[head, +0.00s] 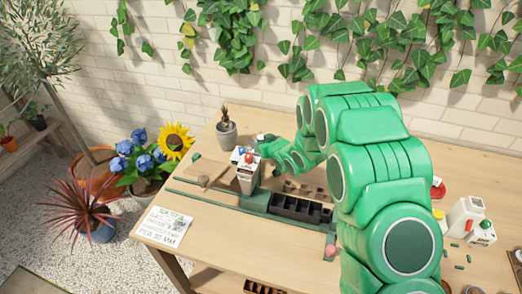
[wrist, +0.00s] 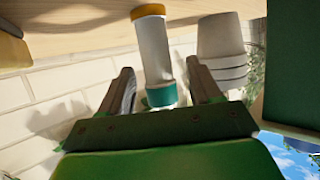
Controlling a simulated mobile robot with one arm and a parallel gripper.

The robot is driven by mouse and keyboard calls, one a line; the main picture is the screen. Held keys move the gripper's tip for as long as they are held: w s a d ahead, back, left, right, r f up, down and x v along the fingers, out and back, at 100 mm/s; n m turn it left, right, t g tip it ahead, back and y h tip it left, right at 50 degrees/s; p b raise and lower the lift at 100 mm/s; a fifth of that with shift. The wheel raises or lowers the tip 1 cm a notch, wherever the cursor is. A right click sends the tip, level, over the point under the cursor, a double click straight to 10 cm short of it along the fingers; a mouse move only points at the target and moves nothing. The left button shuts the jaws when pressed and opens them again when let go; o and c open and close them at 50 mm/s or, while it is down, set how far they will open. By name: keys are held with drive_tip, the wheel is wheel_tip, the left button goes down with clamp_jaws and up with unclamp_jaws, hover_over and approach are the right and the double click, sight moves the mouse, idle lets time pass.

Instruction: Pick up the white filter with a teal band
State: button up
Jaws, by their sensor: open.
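The white filter (wrist: 153,55) shows in the wrist view as a slim white cylinder with a teal band (wrist: 162,97) at its lower end in the picture and a yellow-orange end at the top. My gripper (wrist: 160,68) is open, with one finger on each side of the filter. The filter lies in the gap between the fingers; I cannot tell whether either finger touches it. In the head view, my green arm reaches over the table's back left, and I cannot make out the filter or fingertips clearly there.
A pale ribbed pot (wrist: 222,45) stands close to the right finger in the wrist view. On the table (head: 190,205) are a grey potted plant (head: 226,134), a pale container (head: 245,182) with coloured items, a dark compartment tray (head: 300,207) and a sign (head: 164,228).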

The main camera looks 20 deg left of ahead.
drive_tip(key=shift+w+a, duration=0.1)
drive_tip(key=c, duration=1.1)
